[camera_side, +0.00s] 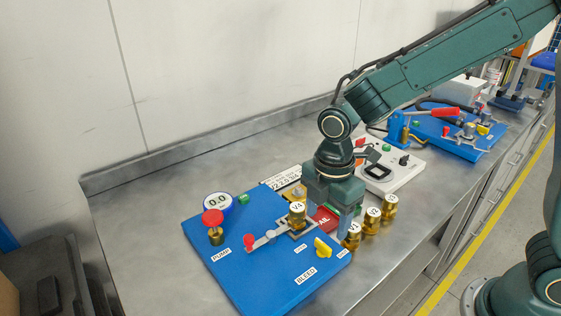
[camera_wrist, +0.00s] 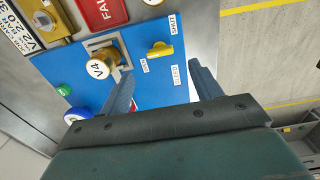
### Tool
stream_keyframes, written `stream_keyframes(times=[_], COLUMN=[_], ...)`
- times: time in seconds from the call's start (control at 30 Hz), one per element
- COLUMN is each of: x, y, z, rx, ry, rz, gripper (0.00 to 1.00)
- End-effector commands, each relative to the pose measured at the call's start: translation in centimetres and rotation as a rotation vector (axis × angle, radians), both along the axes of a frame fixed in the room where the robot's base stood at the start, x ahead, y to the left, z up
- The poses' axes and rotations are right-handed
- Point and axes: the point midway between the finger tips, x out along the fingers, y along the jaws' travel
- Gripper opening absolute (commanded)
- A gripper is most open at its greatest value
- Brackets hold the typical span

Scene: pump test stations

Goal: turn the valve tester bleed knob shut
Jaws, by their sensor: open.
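The yellow bleed knob (camera_side: 322,247) sits on the blue tester board (camera_side: 235,275), near its right edge above the BLEED label. In the wrist view the knob (camera_wrist: 160,50) lies beyond my fingertips, between their lines, with its bar running roughly sideways. My gripper (camera_side: 330,218) is open and empty, beyond the knob in the side view. It appears apart from the knob.
The gauge (camera_side: 217,204) reads 0.0. A red pump knob (camera_side: 213,220) and a red-tipped lever (camera_side: 249,240) stand on the board. A red FAIL tray (camera_side: 325,220) and several brass valves (camera_side: 372,218) lie beside my gripper. A white box (camera_side: 390,170) stands behind.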

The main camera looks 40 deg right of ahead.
Motion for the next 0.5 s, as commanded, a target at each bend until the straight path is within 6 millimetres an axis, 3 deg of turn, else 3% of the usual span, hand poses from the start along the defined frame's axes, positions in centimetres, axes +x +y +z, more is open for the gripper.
stream_keyframes(times=[0.3,0.5], x=[-0.1,0.0], y=[0.0,0.0], z=[-4.8,-6.7], rx=[-0.002,-0.001], ry=[0.005,0.002], rz=[0.000,0.000], gripper=[0.64,0.64])
